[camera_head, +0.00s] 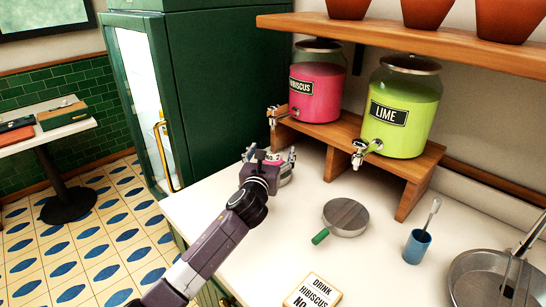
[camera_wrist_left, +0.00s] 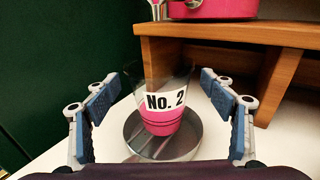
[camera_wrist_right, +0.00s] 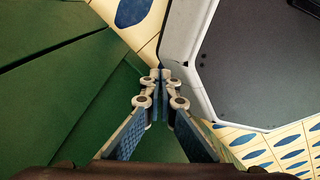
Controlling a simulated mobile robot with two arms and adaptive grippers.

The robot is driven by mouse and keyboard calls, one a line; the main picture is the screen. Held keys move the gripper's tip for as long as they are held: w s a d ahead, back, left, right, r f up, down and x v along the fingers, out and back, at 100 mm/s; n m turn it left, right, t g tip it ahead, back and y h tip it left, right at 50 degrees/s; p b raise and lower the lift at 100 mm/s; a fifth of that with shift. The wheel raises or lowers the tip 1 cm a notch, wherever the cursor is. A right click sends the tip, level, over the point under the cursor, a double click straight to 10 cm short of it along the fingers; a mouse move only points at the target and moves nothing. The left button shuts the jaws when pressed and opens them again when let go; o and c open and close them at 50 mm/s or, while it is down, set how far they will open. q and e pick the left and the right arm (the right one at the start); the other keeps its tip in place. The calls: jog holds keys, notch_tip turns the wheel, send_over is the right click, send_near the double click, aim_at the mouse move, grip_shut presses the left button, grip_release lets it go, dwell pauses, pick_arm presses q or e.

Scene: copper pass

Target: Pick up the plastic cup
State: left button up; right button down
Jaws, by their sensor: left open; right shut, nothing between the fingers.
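A clear plastic cup (camera_wrist_left: 161,118) with a "No. 2" label and pink liquid in its lower part stands in a round metal tray (camera_wrist_left: 135,150) in the left wrist view. My left gripper (camera_wrist_left: 163,95) is open, with one finger on each side of the cup and visible gaps to it. In the head view my left gripper (camera_head: 268,160) mostly hides the cup at the counter's left part, beside the wooden stand. My right gripper (camera_wrist_right: 165,85) is shut and empty, low near green panels and the tiled floor, away from the cup.
A wooden stand (camera_head: 412,165) holds a pink hibiscus dispenser (camera_head: 316,90) and a green lime dispenser (camera_head: 403,105) behind the cup. A metal strainer (camera_head: 346,216), blue cup with a spoon (camera_head: 417,248), sign (camera_head: 312,293) and sink (camera_head: 482,274) lie right. A green cabinet (camera_head: 225,80) stands left.

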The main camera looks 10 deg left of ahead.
aim_at(273, 140)
pick_arm(q)
jog(key=shift+w, duration=0.6)
jog(key=c, duration=1.3)
jog(key=shift+r, duration=0.2)
jog(key=shift+r, duration=1.45)
jog(key=shift+s+r, duration=0.1)
jog(key=shift+s, duration=0.15)
jog(key=s+b, duration=0.1)
jog(key=s, duration=1.6)
jog(key=shift+s, duration=0.25)
